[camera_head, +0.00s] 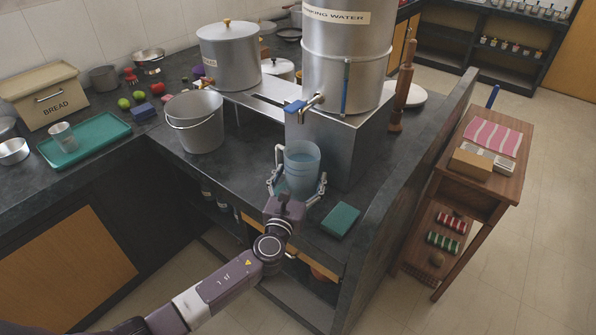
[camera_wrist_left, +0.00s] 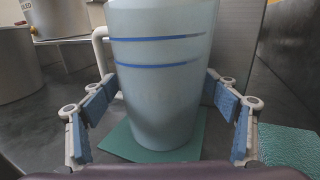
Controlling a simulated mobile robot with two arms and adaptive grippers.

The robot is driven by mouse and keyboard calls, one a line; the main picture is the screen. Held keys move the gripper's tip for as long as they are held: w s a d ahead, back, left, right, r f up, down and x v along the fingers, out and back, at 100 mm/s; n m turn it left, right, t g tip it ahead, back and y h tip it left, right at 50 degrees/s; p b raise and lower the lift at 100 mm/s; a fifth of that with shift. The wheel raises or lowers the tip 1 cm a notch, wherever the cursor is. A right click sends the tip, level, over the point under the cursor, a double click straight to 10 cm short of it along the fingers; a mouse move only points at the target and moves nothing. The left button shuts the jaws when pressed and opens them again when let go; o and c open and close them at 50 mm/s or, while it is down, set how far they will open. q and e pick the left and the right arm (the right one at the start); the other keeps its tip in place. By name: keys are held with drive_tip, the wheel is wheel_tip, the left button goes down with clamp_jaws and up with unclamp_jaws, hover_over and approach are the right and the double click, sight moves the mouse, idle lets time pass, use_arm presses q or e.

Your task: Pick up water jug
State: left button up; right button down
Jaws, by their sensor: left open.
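The water jug (camera_head: 302,160) is a pale blue, see-through, tapered vessel with a white handle on its left side. It stands upright on the dark counter below the tap of the drinking water tank. In the left wrist view the jug (camera_wrist_left: 160,75) shows two blue bands and stands on a flat green mat (camera_wrist_left: 118,143). My left gripper (camera_head: 297,187) is open, with one finger on each side of the jug's lower part. In the wrist view gaps show between the blue finger pads and the jug. My right gripper is not in view.
The steel water tank (camera_head: 345,55) sits on a metal stand (camera_head: 335,150) just behind the jug, its tap (camera_head: 308,103) above it. A steel bucket (camera_head: 195,125) stands to the left. A green block (camera_head: 340,220) lies right of my gripper, near the raised counter edge.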

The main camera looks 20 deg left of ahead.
use_arm(q)
drive_tip(key=shift+w, duration=0.5)
drive_tip(key=c, duration=1.9)
drive_tip(key=shift+r, duration=0.15)
drive_tip(key=shift+c, duration=1.1)
